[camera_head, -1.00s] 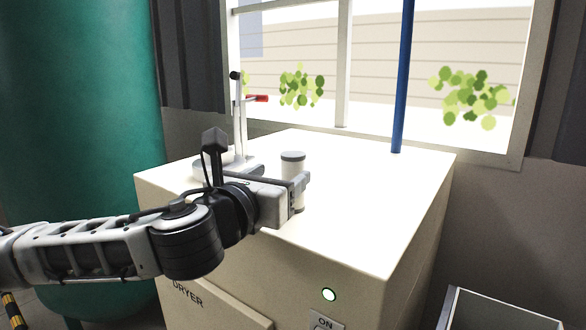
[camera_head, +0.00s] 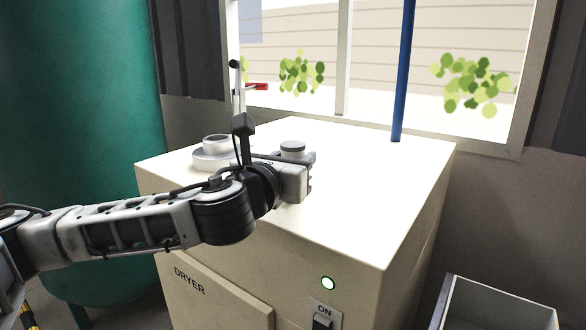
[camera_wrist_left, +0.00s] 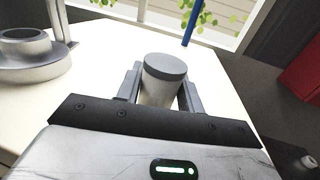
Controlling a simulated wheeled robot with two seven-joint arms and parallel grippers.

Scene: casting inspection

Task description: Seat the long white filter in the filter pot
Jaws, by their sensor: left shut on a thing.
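The long white filter (camera_head: 293,149) has a grey cap and stands upright above the dryer top, its lower part hidden by my left gripper (camera_head: 308,172). In the left wrist view the filter (camera_wrist_left: 162,84) sits between the two fingers of my left gripper (camera_wrist_left: 160,88), which are shut on it. The filter pot (camera_head: 214,150) is a pale round base with a raised ring on the dryer's back left, to the left of the filter. It also shows at the upper left of the left wrist view (camera_wrist_left: 28,52). Whether the filter's foot touches the dryer is hidden. My right gripper is not in view.
The dryer (camera_head: 390,215) has a wide bare top to the right of the gripper. A stand with a red handle (camera_head: 256,86) rises behind the pot. A blue pipe (camera_head: 404,70) stands at the back, and an open grey bin (camera_head: 495,305) is at lower right.

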